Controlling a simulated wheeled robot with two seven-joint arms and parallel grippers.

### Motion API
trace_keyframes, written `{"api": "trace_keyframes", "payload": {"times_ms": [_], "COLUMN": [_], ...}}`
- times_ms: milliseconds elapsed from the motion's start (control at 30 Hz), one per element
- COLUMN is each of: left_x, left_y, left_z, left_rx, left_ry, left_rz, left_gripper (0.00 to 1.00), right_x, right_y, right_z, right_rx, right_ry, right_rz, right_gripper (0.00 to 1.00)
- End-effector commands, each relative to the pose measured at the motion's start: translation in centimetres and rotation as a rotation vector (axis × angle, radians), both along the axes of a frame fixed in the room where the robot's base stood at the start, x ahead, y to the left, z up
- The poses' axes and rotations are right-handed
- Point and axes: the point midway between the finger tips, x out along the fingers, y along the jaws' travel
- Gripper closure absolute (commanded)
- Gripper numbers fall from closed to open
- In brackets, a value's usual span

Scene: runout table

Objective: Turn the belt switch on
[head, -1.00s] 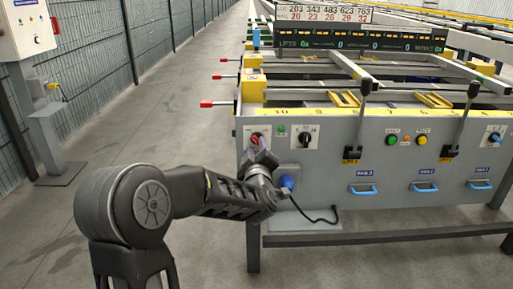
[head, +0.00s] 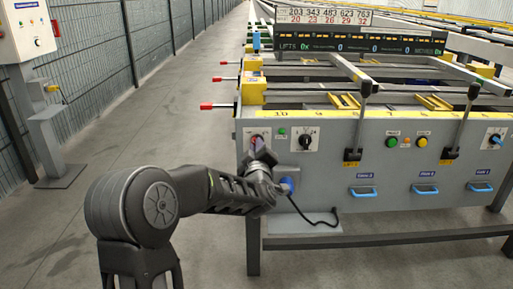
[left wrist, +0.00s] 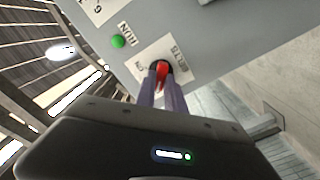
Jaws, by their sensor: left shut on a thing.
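The belt switch (left wrist: 161,72) is a red knob on a white plate with "BELTS" and "ON" lettering, seen in the left wrist view. It sits at the left end of the grey front panel, and in the head view it is mostly hidden by my gripper. My left gripper (head: 259,142) is at the switch, and its two fingers (left wrist: 160,92) are shut on the red knob, one on each side. A green RUN lamp (left wrist: 118,41) is beside the switch plate; it also shows in the head view (head: 282,131). My right gripper is not in view.
To the right of the switch are a black rotary selector (head: 305,141), two black levers (head: 364,92), green (head: 392,142) and yellow (head: 421,142) buttons, and blue drawer handles (head: 363,191). A blue plug (head: 287,186) with a black cable is just below my gripper.

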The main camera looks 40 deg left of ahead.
Motion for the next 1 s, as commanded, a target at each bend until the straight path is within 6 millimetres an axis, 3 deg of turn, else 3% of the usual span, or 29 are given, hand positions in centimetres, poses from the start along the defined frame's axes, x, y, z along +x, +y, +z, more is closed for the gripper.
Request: {"api": "trace_keyframes", "payload": {"times_ms": [567,1000], "left_x": [0.0,0.1], "left_y": [0.0,-0.2], "left_z": [0.0,0.3], "left_rx": [0.018,0.201], "left_ry": [0.014,0.154], "left_rz": [-0.001,-0.001], "left_gripper": [1.0,1.0], "right_x": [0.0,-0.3], "right_y": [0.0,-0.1], "right_z": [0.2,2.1], "right_rx": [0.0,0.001], "right_ry": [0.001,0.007], "right_rz": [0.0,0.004], "right_gripper": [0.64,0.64]}}
